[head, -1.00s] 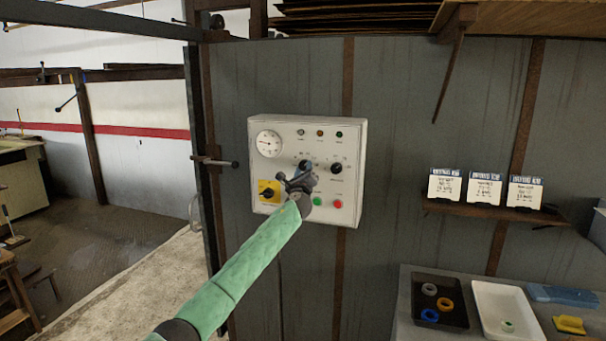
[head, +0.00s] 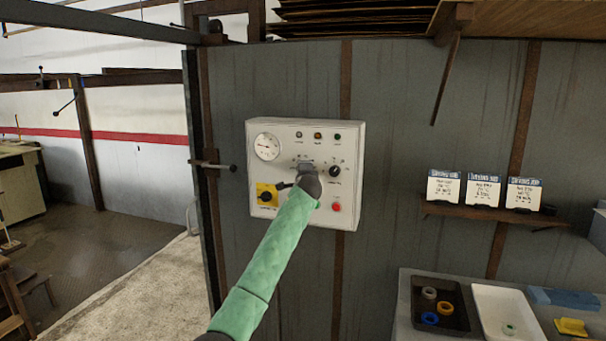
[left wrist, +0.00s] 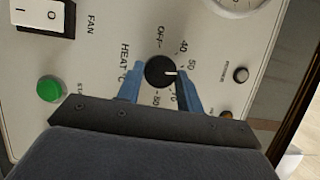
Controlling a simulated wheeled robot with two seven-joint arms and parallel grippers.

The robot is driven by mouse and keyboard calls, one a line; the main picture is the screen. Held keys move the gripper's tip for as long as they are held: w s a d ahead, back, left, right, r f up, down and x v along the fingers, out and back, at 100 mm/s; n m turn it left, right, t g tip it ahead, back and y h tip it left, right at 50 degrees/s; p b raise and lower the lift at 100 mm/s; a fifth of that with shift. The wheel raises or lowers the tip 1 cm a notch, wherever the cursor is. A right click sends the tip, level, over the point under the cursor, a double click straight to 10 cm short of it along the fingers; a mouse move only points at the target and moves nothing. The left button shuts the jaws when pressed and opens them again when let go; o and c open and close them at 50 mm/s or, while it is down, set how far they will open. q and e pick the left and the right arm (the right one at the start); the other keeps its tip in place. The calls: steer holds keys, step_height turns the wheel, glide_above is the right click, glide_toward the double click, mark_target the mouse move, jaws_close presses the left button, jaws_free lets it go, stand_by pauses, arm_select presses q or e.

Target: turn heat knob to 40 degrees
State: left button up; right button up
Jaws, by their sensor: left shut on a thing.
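The heat knob (left wrist: 158,71) is a round black knob with a white pointer, on a white control panel (head: 255,220). In the left wrist view its pointer is toward the right, slightly past the 50 mark and away from 40 and OFF. My left gripper (left wrist: 161,83) has its blue fingers on either side of the knob and is shut on it. The right finger covers part of the dial scale. In the head view my left gripper (head: 306,173) hides the knob. My right gripper is not in view.
The panel also carries a dial gauge (head: 267,146), a yellow rotary switch (head: 267,194), a second black knob (head: 335,171), a red button (head: 336,207) and small lamps. A green button (left wrist: 48,88) and fan switch (left wrist: 45,14) show near the gripper. A shelf with cards (head: 483,212) is at right.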

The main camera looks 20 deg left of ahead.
arm_select(q)
steer(key=n+g+h, duration=0.1)
steer(key=n, duration=0.1)
steer(key=n+h, duration=0.1)
steer(key=n, duration=0.1)
steer(key=n+g, duration=0.1)
steer(key=n, duration=0.2)
steer(key=shift+a+r+g+h, duration=0.2)
steer(key=shift+g+h, duration=0.1)
steer(key=shift+h, duration=0.1)
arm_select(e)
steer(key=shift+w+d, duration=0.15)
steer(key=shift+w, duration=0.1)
arm_select(q)
steer(key=shift+n, duration=0.3)
steer(key=o, duration=1)
steer(key=shift+a, duration=0.1)
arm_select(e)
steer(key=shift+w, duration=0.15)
arm_select(q)
steer(key=shift+s, duration=0.1)
